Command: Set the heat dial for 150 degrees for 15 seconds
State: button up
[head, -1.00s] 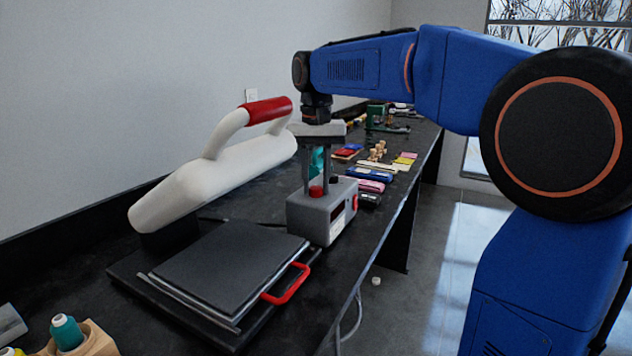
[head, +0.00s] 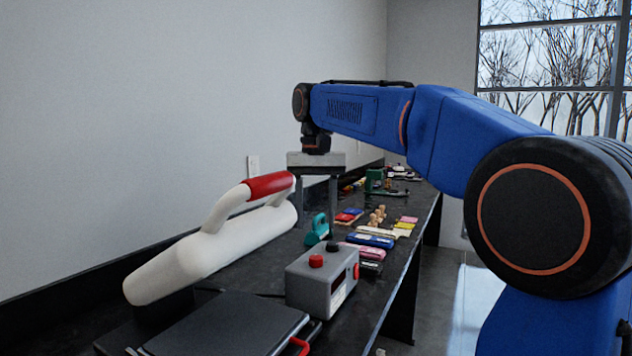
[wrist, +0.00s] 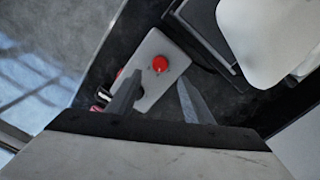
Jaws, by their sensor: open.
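The grey control box (head: 315,287) stands on the black bench beside the heat press. A red round knob (head: 316,261) and a black knob (head: 332,246) sit on its top, and a red dial (head: 356,271) is on its right side. I cannot tell which one is the heat dial. My gripper (head: 319,230) points down above the box, open and empty, apart from the knobs. In the wrist view, the red top knob (wrist: 160,63) shows between and beyond my open fingers (wrist: 158,90). The black knob is not clear there.
The white heat press arm (head: 220,245) with its red grip (head: 270,185) rises close left of my gripper. Several small coloured items and a teal object (head: 317,229) lie behind the box. The bench's right edge is near.

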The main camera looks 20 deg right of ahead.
notch_tip(320, 180, up, 9)
jog(key=shift+f, duration=0.2)
dwell(0.4)
jog(key=s+d+f+n+t, duration=0.1)
jog(key=s+d+f+t, duration=0.1)
jog(key=s+f, duration=1.2)
jog(key=s+d+f+n+t, duration=0.2)
jog(key=s+d+f, duration=0.3)
jog(key=s+f, duration=1)
notch_tip(320, 180, down, 7)
jog(key=shift+s+d+r+t, duration=0.15)
jog(key=shift+s+d+t, duration=0.1)
jog(key=shift+t, duration=0.15)
jog(key=shift+r, duration=0.1)
